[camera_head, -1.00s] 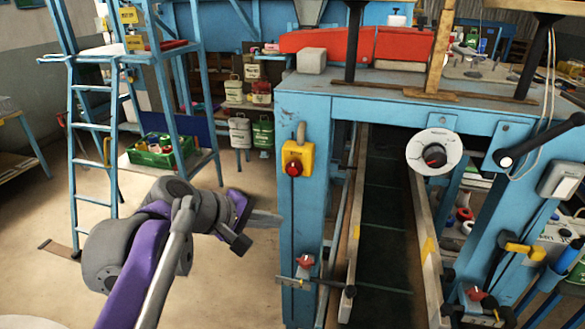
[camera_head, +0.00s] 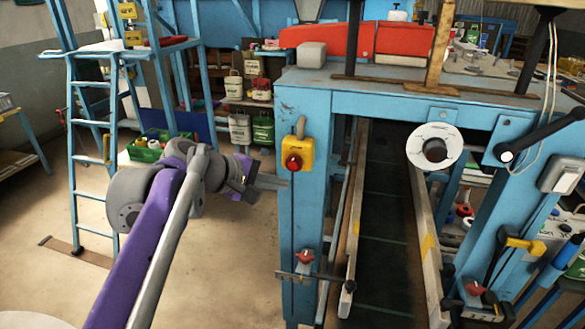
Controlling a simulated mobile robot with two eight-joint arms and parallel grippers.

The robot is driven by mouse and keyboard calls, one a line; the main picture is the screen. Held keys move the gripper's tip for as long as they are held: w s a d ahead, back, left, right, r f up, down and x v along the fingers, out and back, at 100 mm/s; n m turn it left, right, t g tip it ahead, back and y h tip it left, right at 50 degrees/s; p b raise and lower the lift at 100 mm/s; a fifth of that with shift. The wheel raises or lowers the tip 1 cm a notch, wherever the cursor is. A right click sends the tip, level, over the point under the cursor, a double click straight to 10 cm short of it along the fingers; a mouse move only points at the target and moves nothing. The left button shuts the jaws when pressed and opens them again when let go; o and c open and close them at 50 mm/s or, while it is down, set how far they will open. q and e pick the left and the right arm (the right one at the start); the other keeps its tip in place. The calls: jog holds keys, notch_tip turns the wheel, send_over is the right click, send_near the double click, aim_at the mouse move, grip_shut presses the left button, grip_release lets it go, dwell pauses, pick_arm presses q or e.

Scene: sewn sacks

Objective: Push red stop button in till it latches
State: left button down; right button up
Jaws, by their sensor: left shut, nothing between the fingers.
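The red stop button (camera_head: 292,162) sits on a yellow box (camera_head: 307,155) fixed to the front of the blue machine's left post. My left gripper (camera_head: 284,184) is shut, with nothing in it. Its grey fingertips point right, and in the picture they are slightly below and left of the red button. I cannot tell whether the tips touch the post; they look apart from the button. My right gripper is not in view.
The blue machine frame (camera_head: 400,104) stands ahead, with a dark conveyor (camera_head: 384,230) under it. A blue ladder (camera_head: 92,150) stands at left. The floor between is clear.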

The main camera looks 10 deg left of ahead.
aim_at(294, 163)
pick_arm(q)
jog(key=w, duration=0.4)
jog(key=shift+d, duration=0.1)
jog(key=shift+w+p, duration=0.2)
jog(key=shift+p, duration=0.2)
dwell(1.7)
jog(key=shift+w, duration=0.3)
jog(key=shift+s, duration=0.1)
